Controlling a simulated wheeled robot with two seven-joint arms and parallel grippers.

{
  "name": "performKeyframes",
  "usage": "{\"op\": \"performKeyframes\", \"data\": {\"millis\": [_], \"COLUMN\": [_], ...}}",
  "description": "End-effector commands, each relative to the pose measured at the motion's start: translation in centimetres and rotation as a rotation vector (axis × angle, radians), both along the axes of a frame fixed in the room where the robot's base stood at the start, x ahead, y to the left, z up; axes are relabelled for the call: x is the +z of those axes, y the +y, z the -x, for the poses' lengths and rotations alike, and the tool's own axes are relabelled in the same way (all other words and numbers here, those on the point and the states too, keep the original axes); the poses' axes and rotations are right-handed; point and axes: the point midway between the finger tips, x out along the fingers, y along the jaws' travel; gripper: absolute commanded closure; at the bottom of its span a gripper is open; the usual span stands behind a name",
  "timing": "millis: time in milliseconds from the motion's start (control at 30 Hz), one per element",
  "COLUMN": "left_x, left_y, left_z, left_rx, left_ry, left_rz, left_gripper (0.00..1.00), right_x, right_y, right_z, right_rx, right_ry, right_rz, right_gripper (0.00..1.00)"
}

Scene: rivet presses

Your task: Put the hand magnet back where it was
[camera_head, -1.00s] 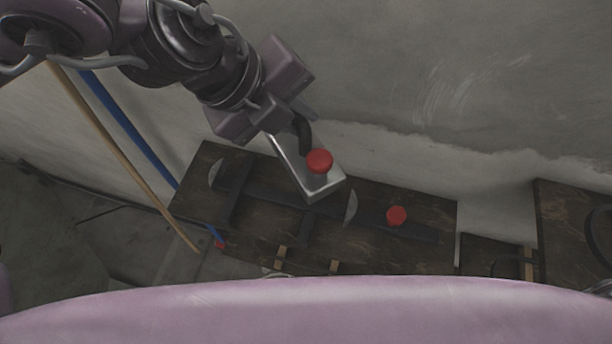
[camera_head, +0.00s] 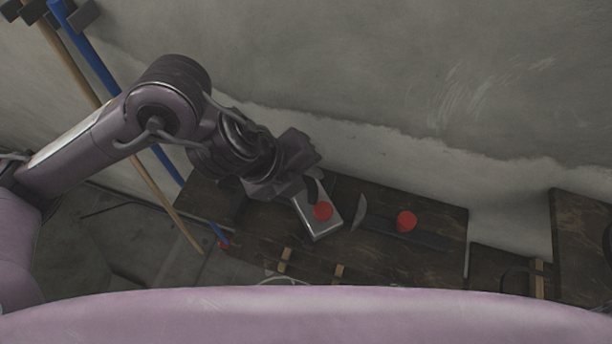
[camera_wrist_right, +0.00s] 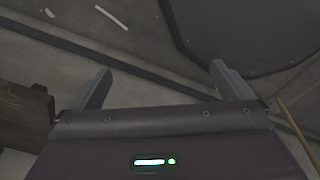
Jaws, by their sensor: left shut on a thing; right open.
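The hand magnet (camera_head: 327,227) is a flat silver block with a red knob and a dark curved handle. My left gripper (camera_head: 312,188) is shut on it, holding it by the handle end. In the head view the magnet is over the middle of the dark wooden bench top (camera_head: 270,235). I cannot tell whether its underside touches the wood.
A second red knob (camera_head: 405,221) stands on a dark bar (camera_head: 430,241) to the right of the magnet. A blue pole (camera_head: 95,62) and a wooden pole (camera_head: 80,72) lean at the left. A concrete wall (camera_head: 430,90) rises behind the bench.

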Motion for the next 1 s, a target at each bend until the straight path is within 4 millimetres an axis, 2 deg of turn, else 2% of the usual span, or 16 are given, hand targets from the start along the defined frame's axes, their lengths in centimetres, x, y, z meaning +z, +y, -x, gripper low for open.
{"op": "performKeyframes", "data": {"millis": [100,333,767,800,967,1000], "left_x": [-0.9,-0.9,-2.2,-2.3,-2.2,-2.2], "left_y": [0.0,0.0,0.0,0.0,0.0,0.0], "left_z": [0.0,-0.1,-0.1,0.0,0.0,0.0], "left_rx": [0.002,0.001,0.001,0.0,0.0,0.0], "left_ry": [-0.002,-0.005,-0.004,-0.002,-0.001,-0.001], "left_rz": [0.002,0.002,0.001,-0.001,-0.001,-0.001], "left_gripper": [1.0,1.0,1.0,0.83,0.63,0.63], "right_x": [-0.1,-0.1,-1.1,-1.1,-1.0,-1.0], "right_y": [0.4,1.4,0.7,0.7,0.4,0.4], "right_z": [0.0,0.0,0.0,0.0,0.0,-0.1], "right_rx": [0.0,0.001,0.003,0.003,0.001,0.001], "right_ry": [0.0,-0.001,0.0,0.0,-0.001,-0.001], "right_rz": [-0.005,-0.016,-0.009,-0.008,-0.005,-0.005], "right_gripper": [0.0,0.0,0.0,0.0,0.0,0.0]}}
